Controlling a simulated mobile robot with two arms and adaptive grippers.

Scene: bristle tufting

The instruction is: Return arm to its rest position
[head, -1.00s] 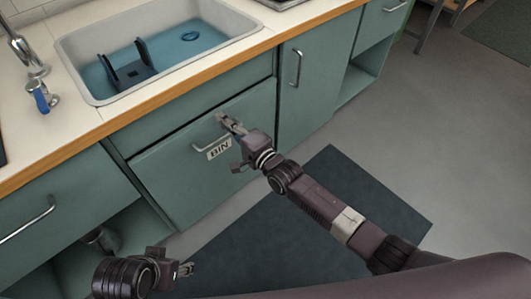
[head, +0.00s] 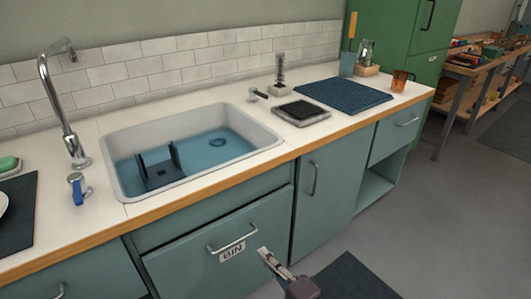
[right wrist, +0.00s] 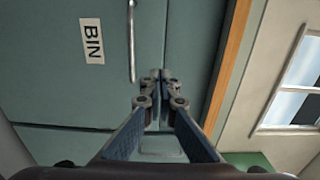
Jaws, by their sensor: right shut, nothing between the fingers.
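My right gripper (head: 263,254) shows at the bottom of the head view, just right of the BIN label (head: 232,251) and in front of the cabinets. It is shut and empty. In the right wrist view its fingertips (right wrist: 161,76) are together, right of the drawer handle (right wrist: 131,40) in the picture and apart from it. The bin front (head: 185,265) with its bar handle (head: 232,238) looks closed. My left gripper is out of view.
The sink (head: 115,175) holds water and a dark rack (head: 160,168). A scale-like tray (head: 302,112), a blue ribbed mat (head: 343,95) and an amber mug (head: 400,80) stand on the counter. A dark floor mat (head: 350,278) lies below. The grey floor (head: 460,220) at right is clear.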

